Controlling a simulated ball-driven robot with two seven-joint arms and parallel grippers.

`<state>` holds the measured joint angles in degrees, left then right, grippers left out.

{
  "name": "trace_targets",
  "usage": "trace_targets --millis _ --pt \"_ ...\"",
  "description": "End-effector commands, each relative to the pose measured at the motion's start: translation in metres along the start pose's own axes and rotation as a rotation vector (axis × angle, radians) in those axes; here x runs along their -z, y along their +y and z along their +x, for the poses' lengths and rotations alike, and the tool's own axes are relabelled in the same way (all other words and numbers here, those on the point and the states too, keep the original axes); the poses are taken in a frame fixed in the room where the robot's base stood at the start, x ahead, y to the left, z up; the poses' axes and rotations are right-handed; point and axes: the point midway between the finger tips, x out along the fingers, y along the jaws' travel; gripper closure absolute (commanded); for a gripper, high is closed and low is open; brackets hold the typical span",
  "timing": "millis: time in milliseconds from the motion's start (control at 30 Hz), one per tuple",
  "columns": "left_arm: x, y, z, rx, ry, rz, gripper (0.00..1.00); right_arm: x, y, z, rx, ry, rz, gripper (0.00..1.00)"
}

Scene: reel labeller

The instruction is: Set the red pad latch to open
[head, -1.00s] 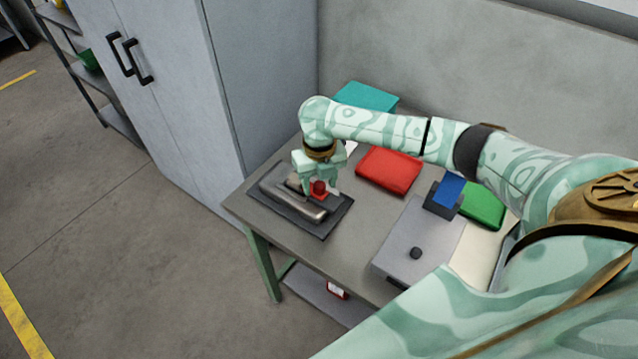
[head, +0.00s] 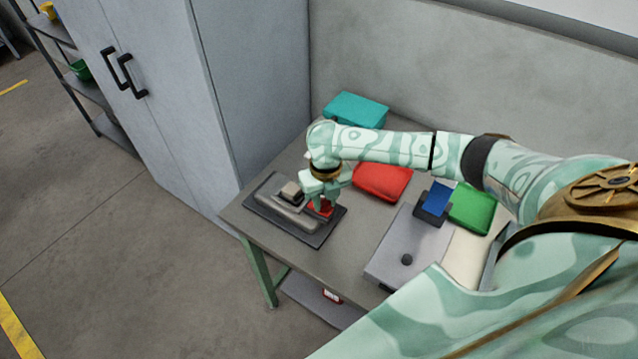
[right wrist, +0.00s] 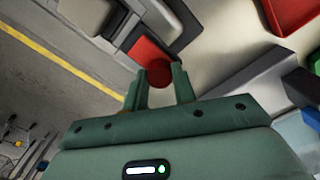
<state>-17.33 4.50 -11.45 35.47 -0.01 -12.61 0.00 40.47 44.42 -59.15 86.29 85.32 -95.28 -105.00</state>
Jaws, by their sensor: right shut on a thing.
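The red pad latch (head: 322,209) sits at the right end of a dark, grey-bodied device on the table, partly hidden by my right gripper (head: 321,199) in the head view. In the right wrist view, its round red knob (right wrist: 159,73) is between the two fingertips of my right gripper (right wrist: 159,80), with a flat red piece (right wrist: 147,50) just beyond. The right gripper is shut on the knob. The device's dark base plate (head: 258,202) lies flat near the table's left edge. My left gripper is not in view.
A red case (head: 383,182), a teal case (head: 356,109) and a green case (head: 472,207) lie on the table. A grey box (head: 410,250) with a black knob and a blue-topped block (head: 436,198) stand to the right. A tall cabinet (head: 150,90) stands at left.

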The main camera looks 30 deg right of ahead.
Motion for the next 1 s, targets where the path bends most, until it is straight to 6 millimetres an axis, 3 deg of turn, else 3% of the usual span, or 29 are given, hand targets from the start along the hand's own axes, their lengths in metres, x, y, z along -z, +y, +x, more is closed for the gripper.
trace_targets --millis 133,167,233,500,633,767,1000 --pt "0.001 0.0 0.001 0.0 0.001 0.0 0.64 0.001 -0.003 0.003 0.007 0.003 0.001 1.0" --pt "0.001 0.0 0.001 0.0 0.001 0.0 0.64 0.001 -0.003 0.003 0.007 0.003 0.001 0.71" --pt "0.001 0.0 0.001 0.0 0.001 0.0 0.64 0.001 -0.003 0.003 0.007 0.003 0.001 0.51" --pt "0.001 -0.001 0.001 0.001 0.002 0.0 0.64 0.0 -0.002 0.001 0.005 0.001 0.002 0.51" --pt "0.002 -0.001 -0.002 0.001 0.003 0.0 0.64 -0.001 -0.002 -0.009 0.004 -0.001 0.003 0.51" --pt "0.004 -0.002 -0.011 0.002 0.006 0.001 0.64 -0.001 -0.002 -0.036 0.004 -0.004 0.001 0.51" --pt "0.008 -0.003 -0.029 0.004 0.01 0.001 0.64 -0.001 -0.002 -0.103 0.005 -0.005 0.001 0.51"
